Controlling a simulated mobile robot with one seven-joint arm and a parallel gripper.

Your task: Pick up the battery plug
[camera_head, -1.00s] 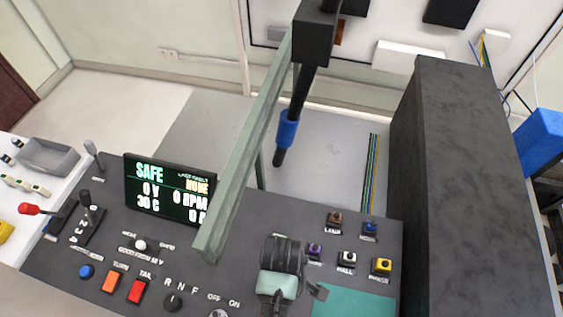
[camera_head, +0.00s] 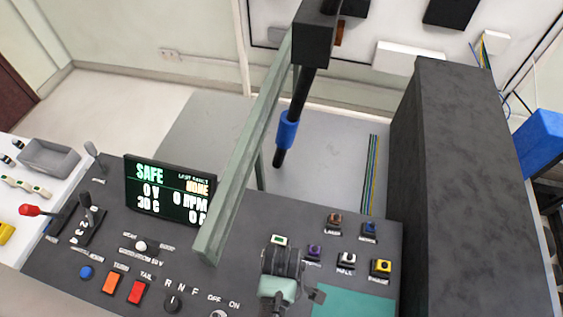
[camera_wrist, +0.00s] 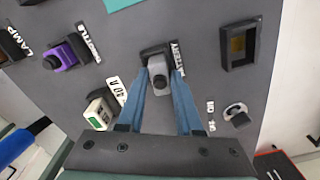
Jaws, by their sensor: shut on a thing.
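The battery plug (camera_wrist: 161,80) is a small grey-black plug seated at a dark socket beside the label BATTERY on the grey panel in the wrist view. My gripper (camera_wrist: 161,84) has its two blue fingers on either side of the plug, shut on it. The plug looks still at its socket; whether it has lifted at all cannot be told. In the head view my gripper (camera_head: 276,290) is over the panel's front right part, and my wrist hides the plug and the fingertips.
A purple plug (camera_wrist: 68,54) is farther left, an empty socket (camera_wrist: 240,45) and a small switch (camera_wrist: 235,111) to the right. A tall dark block (camera_head: 455,180) rises right of the panel.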

